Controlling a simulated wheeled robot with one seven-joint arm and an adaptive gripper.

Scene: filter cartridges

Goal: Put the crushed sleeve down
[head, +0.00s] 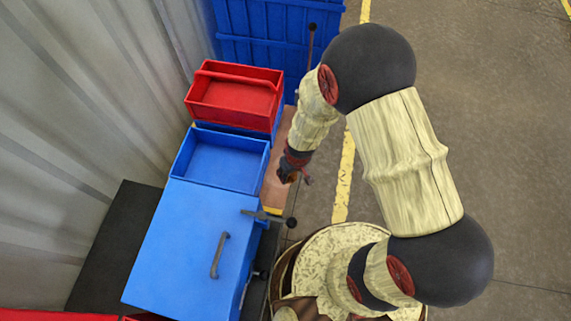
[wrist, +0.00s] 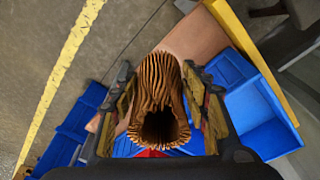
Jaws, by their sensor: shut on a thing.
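The crushed sleeve (wrist: 160,85) is a brown, pleated tube with an open, dark end facing the wrist camera. Its folds look wavy and uneven. My gripper (head: 291,177) is shut on it, with one finger on each side in the wrist view. In the head view the gripper hangs beside the right edge of the blue open bin, over or near a narrow brown surface (head: 273,194). The sleeve is mostly too small to make out there. I cannot tell whether it touches anything below.
A blue open bin (head: 180,152) appears empty. A red tray with a handle (head: 192,103) stands behind it, and a blue lidded box (head: 165,240) in front. A dark-knobbed lever (head: 268,217) juts out near my gripper. Grey floor with a yellow line (head: 343,185) lies right.

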